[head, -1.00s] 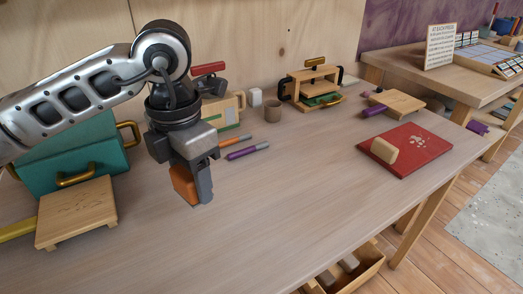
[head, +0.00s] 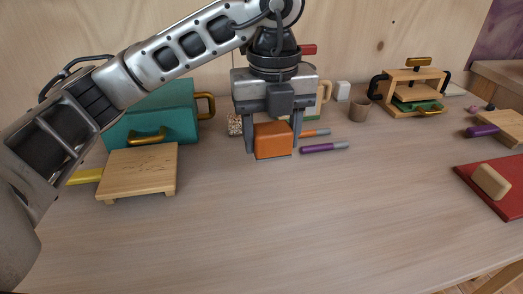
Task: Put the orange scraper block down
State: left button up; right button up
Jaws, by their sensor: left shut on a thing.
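The orange scraper block (head: 273,141) is in the middle of the head view. My left gripper (head: 273,148) points down with one finger on each side of it and is shut on it. The block's underside is at or just above the wooden table (head: 260,220); I cannot tell whether it touches. My right gripper is not in view.
A purple marker (head: 324,148) and an orange marker (head: 316,132) lie just right of the block. A small wooden board (head: 138,172) and teal case (head: 170,112) stand left. A cup (head: 360,109), wooden press (head: 412,90) and red mat (head: 500,195) are right. The table front is clear.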

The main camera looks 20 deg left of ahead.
pick_arm(q)
jog(key=w+a+f, duration=0.2)
jog(key=w+a, duration=0.1)
jog(key=a, duration=0.1)
jog(key=b, duration=0.1)
send_over(251, 165)
jog(key=f, duration=0.5)
jog(key=shift+s+d, duration=0.35)
jog(key=shift+d, duration=0.05)
jog(key=shift+w+a+f, duration=0.15)
jog(key=shift+a+f, duration=0.05)
jog(key=shift+f, duration=0.2)
jog(key=f, duration=0.3)
jog(key=shift+w+a+f, duration=0.15)
jog(key=shift+a, duration=0.05)
jog(key=shift+f, duration=0.15)
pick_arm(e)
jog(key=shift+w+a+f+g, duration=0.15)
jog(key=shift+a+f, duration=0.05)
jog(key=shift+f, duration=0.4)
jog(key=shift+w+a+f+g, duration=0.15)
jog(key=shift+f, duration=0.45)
pick_arm(q)
jog(key=shift+f+b, duration=0.1)
jog(key=shift+b, duration=0.2)
jog(key=shift+f, duration=0.15)
jog(key=o, duration=1)
jog(key=shift+c, duration=0.2)
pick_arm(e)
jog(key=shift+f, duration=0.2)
